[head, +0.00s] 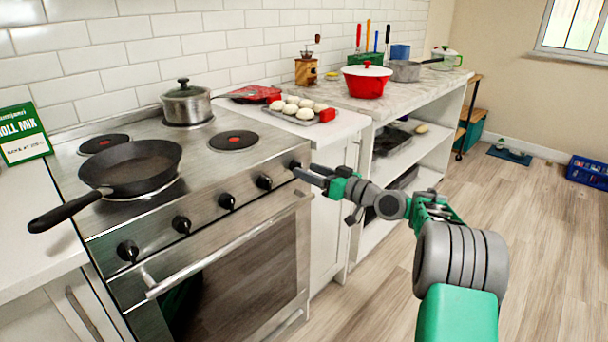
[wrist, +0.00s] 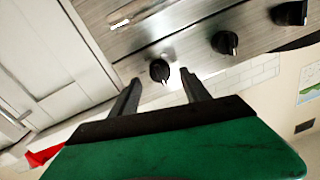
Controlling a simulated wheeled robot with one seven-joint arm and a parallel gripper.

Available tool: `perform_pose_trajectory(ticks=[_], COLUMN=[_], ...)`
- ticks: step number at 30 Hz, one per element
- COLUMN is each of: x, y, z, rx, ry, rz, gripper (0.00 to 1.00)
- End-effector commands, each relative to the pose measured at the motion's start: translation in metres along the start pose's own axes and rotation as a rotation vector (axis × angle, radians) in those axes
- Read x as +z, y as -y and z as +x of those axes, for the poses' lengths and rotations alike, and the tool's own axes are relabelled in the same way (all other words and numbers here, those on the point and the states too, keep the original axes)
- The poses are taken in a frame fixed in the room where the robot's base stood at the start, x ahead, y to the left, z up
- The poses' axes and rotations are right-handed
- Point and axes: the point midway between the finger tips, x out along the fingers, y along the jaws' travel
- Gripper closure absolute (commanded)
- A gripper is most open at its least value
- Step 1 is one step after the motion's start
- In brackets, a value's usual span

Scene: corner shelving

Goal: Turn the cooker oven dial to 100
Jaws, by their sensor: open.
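The cooker (head: 225,185) has a row of several black dials along its front panel. The rightmost dial (head: 294,164) sits right by the tips of my gripper (head: 303,172). In the wrist view this dial (wrist: 159,70) lies just ahead of the gap between the two fingers of my gripper (wrist: 161,80). The fingers are apart with nothing held between them. Whether a finger touches the dial I cannot tell. The dial shows a pale pointer mark, but no numbers are readable. The neighbouring dial (head: 264,182) is to the left.
A frying pan (head: 130,167) and a lidded pot (head: 186,103) stand on the hob. The oven door handle (head: 225,248) runs below the dials. A counter with a tray of pale buns (head: 300,110) and a red pot (head: 366,80) is to the right.

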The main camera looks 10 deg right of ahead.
Motion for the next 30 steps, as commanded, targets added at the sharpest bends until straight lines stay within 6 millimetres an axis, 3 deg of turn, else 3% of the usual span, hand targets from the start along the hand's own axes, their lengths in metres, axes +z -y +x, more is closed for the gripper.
perform_pose_trajectory(ticks=[4, 13, 30], x=[0.001, 0.001, 0.001], y=[0.001, 0.000, 0.001], z=[0.020, 0.024, 0.024], rx=[-0.002, 0.000, 0.000], ry=[0.001, 0.002, 0.003], rz=[0.000, 0.001, 0.001], gripper=[0.45, 0.46, 0.93])
